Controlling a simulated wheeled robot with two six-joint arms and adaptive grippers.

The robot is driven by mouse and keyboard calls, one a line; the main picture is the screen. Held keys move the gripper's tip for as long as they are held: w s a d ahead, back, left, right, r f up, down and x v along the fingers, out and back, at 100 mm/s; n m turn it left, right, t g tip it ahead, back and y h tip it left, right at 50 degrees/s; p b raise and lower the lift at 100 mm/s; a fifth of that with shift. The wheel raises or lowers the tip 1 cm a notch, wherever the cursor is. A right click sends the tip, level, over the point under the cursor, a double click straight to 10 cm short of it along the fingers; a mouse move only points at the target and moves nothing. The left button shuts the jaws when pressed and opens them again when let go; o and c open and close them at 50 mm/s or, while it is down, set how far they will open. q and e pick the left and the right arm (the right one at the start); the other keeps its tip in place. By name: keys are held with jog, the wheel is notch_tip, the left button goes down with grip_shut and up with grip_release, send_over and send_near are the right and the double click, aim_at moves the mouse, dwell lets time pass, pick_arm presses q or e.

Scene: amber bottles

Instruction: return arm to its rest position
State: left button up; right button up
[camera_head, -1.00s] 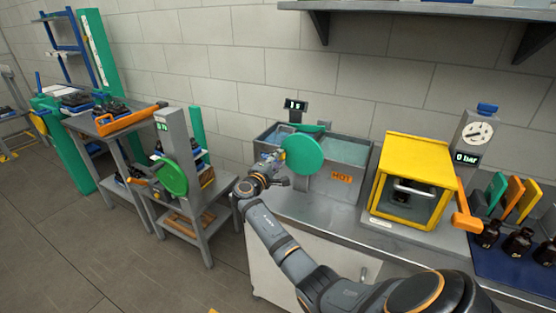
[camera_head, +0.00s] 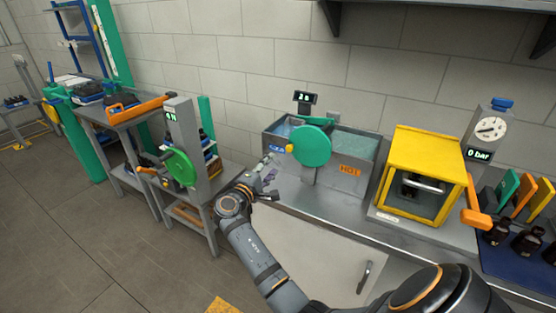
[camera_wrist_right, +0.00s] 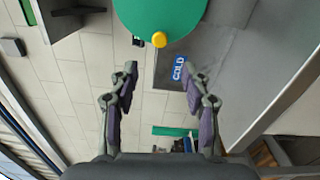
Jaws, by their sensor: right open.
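My right arm reaches in from the bottom right of the head view. Its gripper (camera_head: 268,172) is over the counter's left end, in front of the hot and cold tank. In the right wrist view the gripper (camera_wrist_right: 158,95) has its two fingers wide apart, with nothing between them. Beyond the fingers are the green disc with its yellow knob (camera_wrist_right: 159,40) and the blue COLD label (camera_wrist_right: 180,68). The gripper stands apart from the disc. My left gripper is in neither view.
The tank (camera_head: 347,180) with the green disc (camera_head: 312,146) stands against the wall. A yellow box (camera_head: 427,144) with an orange handle (camera_head: 474,208) is to its right, then dark bottles (camera_head: 526,242). A press-like stand with a green wheel (camera_head: 181,167) is left of the counter. Floor is free in front.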

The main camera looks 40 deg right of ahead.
jog(key=shift+s+a, duration=0.15)
jog(key=shift+a, duration=0.2)
jog(key=a+f+n+t+y, duration=0.1)
jog(key=a+f+n+y, duration=0.15)
jog(key=f, duration=0.95)
jog(key=a+f+n+y, duration=0.1)
jog(key=f+y, duration=0.3)
jog(key=f, duration=0.7)
jog(key=s+a+f+g+y, duration=0.1)
jog(key=s+a+f+y, duration=0.1)
jog(key=s+f, duration=0.6)
jog(key=s+a+f+g+y, duration=0.15)
jog(key=s+f, duration=0.25)
jog(key=f, duration=0.8)
jog(key=s+a+f+m+g+y, duration=0.1)
jog(key=s+a+f+m+y, duration=0.1)
jog(key=s+f, duration=0.6)
jog(key=s+a+f+m+g+y, duration=0.1)
jog(key=s+a+f+m+y, duration=0.1)
jog(key=s+f, duration=0.5)
jog(key=s+f+m+g+y, duration=0.1)
jog(key=s+m, duration=0.1)
jog(key=s, duration=0.9)
jog(key=s+f+m+g, duration=0.1)
jog(key=s+f+m, duration=0.1)
jog(key=s, duration=0.8)
jog(key=shift+s+a+f+m+y, duration=0.2)
jog(key=shift+s+f+m+y, duration=0.15)
jog(key=shift+m, duration=0.2)
